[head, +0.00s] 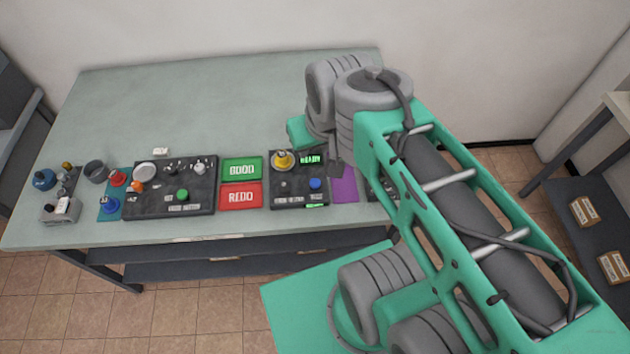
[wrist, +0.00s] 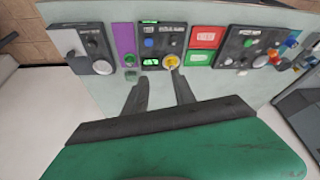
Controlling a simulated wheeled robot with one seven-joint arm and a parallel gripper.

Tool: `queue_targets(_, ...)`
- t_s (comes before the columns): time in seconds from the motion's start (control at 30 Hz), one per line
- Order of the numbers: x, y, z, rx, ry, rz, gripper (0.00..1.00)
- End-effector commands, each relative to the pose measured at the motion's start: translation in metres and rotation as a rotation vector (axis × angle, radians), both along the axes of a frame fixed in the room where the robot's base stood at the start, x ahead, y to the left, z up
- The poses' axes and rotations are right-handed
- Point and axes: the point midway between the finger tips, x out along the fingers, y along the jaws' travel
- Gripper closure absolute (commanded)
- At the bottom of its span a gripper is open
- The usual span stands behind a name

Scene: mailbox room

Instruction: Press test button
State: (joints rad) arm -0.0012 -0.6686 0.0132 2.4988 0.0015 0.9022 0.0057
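A dark panel (head: 300,200) with a green READY display (head: 311,159), a yellow part (head: 283,160) and a blue button (head: 315,184) lies on the table. It also shows in the wrist view, with the blue button (wrist: 148,42) and yellow part (wrist: 172,61). Another dark panel (head: 150,203) to the left has a green button (head: 182,195). The small button labels are too small to read surely. My gripper (wrist: 160,84) is open and empty, its fingers apart near that display panel's edge in the wrist view. My arm mostly hides the gripper in the head view.
A green GOOD pad (head: 242,163) and a red REDO pad (head: 240,197) lie between the panels. A purple pad (head: 344,188) lies right of the display panel. Small parts crowd the table's left end. The table's back left (head: 190,100) is clear.

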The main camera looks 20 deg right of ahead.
Motion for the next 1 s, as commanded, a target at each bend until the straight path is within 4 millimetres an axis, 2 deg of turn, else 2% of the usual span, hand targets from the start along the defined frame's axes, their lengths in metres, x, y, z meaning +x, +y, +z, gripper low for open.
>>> queue_targets(0.03, 0.0, 0.0, 0.0, 0.0, 0.0, 0.0, 0.73)
queue_targets(0.37, 0.0, 0.0, 0.0, 0.0, 0.0, 0.0, 1.0)
queue_targets(1.0, 0.0, 0.0, 0.0, 0.0, 0.0, 0.0, 1.0)
